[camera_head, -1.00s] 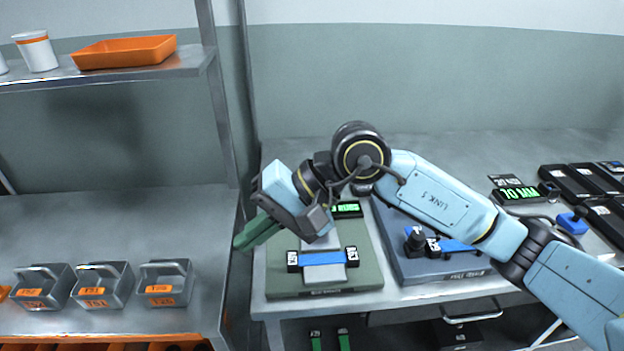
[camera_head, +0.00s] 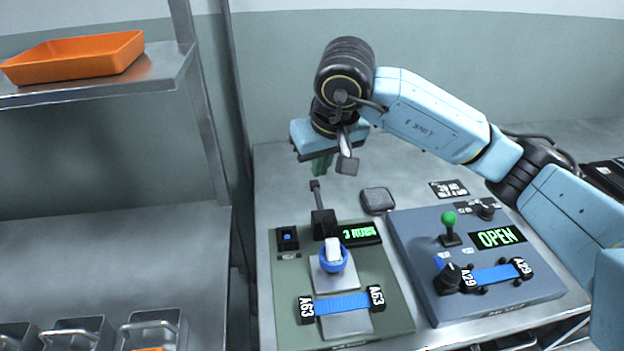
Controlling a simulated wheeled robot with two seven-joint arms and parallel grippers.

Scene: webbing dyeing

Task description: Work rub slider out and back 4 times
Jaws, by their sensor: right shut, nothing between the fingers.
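The green-based rub tester (camera_head: 290,275) stands on the bench, with a lit display (camera_head: 359,234) that seems to read "3 RUBS". A blue webbing strip (camera_head: 342,305) lies across its grey plate, with A63 tags at both ends. A white-topped knob in a blue ring (camera_head: 333,256) stands on the plate; behind it is a black block with an upright stalk (camera_head: 322,215). I cannot tell for sure which part is the rub slider. My left gripper is not in view.
A blue-grey device (camera_head: 410,255) with an OPEN display (camera_head: 497,238), a green-knobbed lever (camera_head: 449,222) and A29 webbing (camera_head: 495,275) stands at right. A small dark pad (camera_head: 377,199) lies behind. A metal shelf at left holds an orange tray (camera_head: 75,57) above and metal boxes (camera_head: 152,328) below.

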